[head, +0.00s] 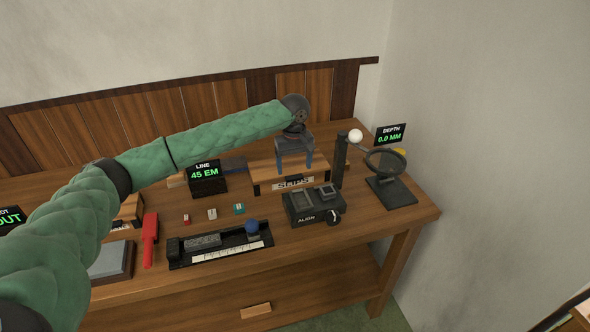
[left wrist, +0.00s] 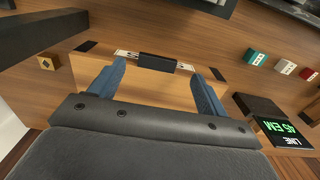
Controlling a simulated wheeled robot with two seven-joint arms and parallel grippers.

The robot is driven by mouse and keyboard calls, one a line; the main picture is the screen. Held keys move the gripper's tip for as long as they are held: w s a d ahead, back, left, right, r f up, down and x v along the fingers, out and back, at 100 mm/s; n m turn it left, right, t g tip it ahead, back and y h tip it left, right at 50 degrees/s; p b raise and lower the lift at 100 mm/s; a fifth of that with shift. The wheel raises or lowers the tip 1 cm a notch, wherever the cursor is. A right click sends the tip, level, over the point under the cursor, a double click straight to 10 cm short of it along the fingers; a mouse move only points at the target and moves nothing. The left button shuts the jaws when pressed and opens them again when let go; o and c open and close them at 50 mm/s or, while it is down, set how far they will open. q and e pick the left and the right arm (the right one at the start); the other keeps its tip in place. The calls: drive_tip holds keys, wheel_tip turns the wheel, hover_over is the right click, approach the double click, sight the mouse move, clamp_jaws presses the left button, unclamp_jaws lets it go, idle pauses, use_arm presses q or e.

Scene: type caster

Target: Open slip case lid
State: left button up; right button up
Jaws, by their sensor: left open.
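The slip case is a low wooden box with a "SLIPS" label (head: 293,184) on its front, standing toward the back right of the table. Its pale wooden lid (left wrist: 150,92) lies flat and looks shut in the left wrist view. A small dark handle (left wrist: 157,63) sits at the labelled edge. My left gripper (head: 295,166) is over the case, pointing down. In the left wrist view its two blue fingers (left wrist: 157,85) are spread wide with nothing between them, and the handle lies beyond the tips. Whether the fingers touch the lid cannot be told. My right gripper is not visible.
A black "ALIGN" device (head: 313,207) stands in front of the case. A dark post (head: 340,160) and a magnifier stand (head: 389,190) are on its right. The "LINE 45 EM" display (head: 205,178) is on its left. A composing tray (head: 219,246) and small blocks lie nearer.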

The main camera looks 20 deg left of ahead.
sight(295, 177)
use_arm(q)
drive_tip(key=f, duration=0.3)
drive_tip(key=shift+w+f+p, duration=0.3)
drive_tip(key=shift+w+p, duration=0.05)
drive_tip(key=shift+p, duration=0.05)
drive_tip(key=shift+s+f, duration=0.25)
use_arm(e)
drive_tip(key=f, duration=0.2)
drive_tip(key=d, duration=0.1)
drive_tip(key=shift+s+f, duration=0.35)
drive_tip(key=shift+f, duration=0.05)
use_arm(q)
drive_tip(key=shift+w+f, duration=0.1)
drive_tip(key=c, duration=1.4)
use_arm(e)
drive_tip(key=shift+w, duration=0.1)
use_arm(q)
drive_tip(key=shift+r, duration=0.2)
